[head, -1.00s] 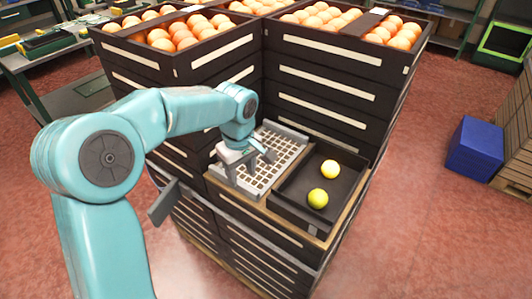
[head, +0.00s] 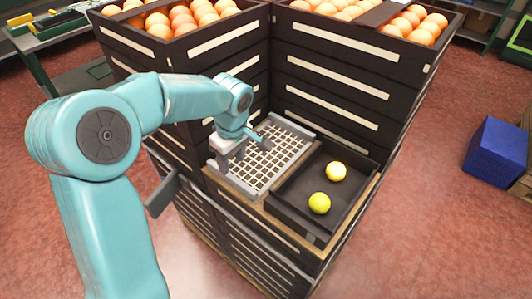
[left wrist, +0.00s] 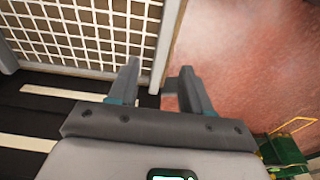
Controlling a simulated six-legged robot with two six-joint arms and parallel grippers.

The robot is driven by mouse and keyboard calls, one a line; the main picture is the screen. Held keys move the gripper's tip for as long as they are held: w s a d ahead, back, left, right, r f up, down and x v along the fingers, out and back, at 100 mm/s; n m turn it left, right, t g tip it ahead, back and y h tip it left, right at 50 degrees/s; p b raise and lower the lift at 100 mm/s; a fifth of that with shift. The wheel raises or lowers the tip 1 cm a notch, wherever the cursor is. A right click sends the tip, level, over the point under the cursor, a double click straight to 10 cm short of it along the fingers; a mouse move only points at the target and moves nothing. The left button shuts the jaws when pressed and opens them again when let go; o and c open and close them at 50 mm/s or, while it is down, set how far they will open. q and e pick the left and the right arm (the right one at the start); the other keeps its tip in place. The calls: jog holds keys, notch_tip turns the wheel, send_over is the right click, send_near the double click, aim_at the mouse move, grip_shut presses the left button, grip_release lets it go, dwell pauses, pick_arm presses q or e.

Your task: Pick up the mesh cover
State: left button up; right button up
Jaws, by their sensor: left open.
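The mesh cover (head: 280,152), a grey frame with a pale grid, lies flat on the low crate stack in the head view, left of a dark tray. It also shows at the top left of the left wrist view (left wrist: 84,43), with one corner near the fingers. My left gripper (head: 240,153) is open and empty at the cover's left end. In the left wrist view its fingers (left wrist: 160,70) point toward the cover's edge; I cannot tell whether they touch it. The arm hides a little of the cover. My right gripper is not in view.
Tall dark crates (head: 330,75) full of oranges stand behind. A blue box (head: 497,150) is on the floor at right. The red floor (head: 420,220) is clear around the stack.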

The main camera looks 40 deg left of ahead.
aim_at(231, 176)
pick_arm(q)
jog(key=shift+s+a+f, duration=0.2)
jog(key=shift+f, duration=0.35)
jog(key=shift+s+f, duration=0.15)
jog(key=shift+s, duration=0.1)
jog(key=f, duration=0.4)
jog(key=shift+w+a+f+p, duration=0.25)
jog(key=shift+w+f+p, duration=0.05)
jog(key=shift+w+f, duration=0.1)
jog(key=shift+s+f, duration=0.2)
jog(key=shift+f, duration=0.05)
jog(key=shift+w, duration=0.15)
jog(key=shift+c, duration=0.7)
grip_shut()
